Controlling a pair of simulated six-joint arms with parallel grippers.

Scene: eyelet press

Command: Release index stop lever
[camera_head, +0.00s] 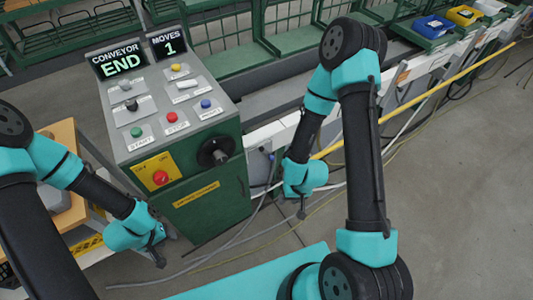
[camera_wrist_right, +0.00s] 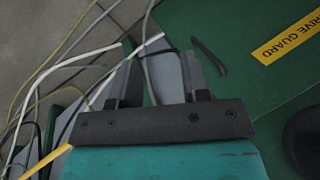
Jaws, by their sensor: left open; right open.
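A grey control panel (camera_head: 172,99) tops a green cabinet (camera_head: 215,196). Its displays read "CONVEYOR END" and "MOVES 1". My left gripper (camera_head: 158,250) is open and empty, low in front of the cabinet's left side. My right gripper (camera_head: 302,207) is open, right of the cabinet and apart from it. In the right wrist view its fingers (camera_wrist_right: 154,88) are spread with nothing held between them.
A black round handwheel or hub (camera_head: 214,152) juts from the cabinet front, beside a red button on a yellow plate (camera_head: 158,174). Cables (camera_head: 228,248) lie on the floor. A yellow rail (camera_head: 430,95) runs along the conveyor at right. Blue and yellow bins (camera_head: 433,26) stand far right.

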